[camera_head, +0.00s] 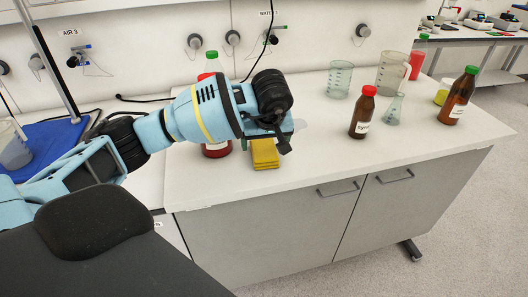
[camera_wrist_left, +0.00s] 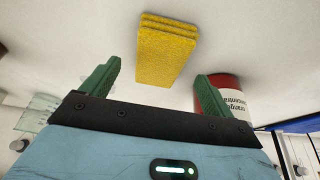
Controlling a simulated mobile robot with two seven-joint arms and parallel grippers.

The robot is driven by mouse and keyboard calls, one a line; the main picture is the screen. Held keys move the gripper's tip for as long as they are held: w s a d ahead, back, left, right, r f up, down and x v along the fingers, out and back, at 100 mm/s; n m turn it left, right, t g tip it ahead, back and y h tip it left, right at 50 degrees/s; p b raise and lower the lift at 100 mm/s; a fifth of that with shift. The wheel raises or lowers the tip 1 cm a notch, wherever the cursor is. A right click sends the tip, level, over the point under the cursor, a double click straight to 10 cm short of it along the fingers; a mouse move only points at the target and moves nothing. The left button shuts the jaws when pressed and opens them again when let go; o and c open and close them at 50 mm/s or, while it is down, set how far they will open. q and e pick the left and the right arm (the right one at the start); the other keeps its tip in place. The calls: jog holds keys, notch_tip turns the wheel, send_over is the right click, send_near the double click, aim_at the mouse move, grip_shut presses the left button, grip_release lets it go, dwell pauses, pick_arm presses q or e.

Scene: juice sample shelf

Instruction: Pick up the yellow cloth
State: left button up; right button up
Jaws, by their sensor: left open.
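The yellow cloth (camera_head: 264,154) is a folded, layered stack lying on the white counter near its front edge in the head view. In the left wrist view the yellow cloth (camera_wrist_left: 167,50) shows beyond the fingers, roughly midway between them and apart from them. My left gripper (camera_head: 268,140) is over the counter by the cloth, partly hiding it in the head view. Its two green fingers are spread and empty in the left wrist view (camera_wrist_left: 157,84). My right gripper is in neither view.
A red-filled bottle with a green cap (camera_head: 211,58) stands just left of the cloth; its label (camera_wrist_left: 234,103) shows close to one finger. The counter between is clear.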

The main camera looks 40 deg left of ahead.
aim_at(264, 149)
pick_arm(q)
jog(key=shift+x, duration=1.8)
jog(key=c, duration=1.1)
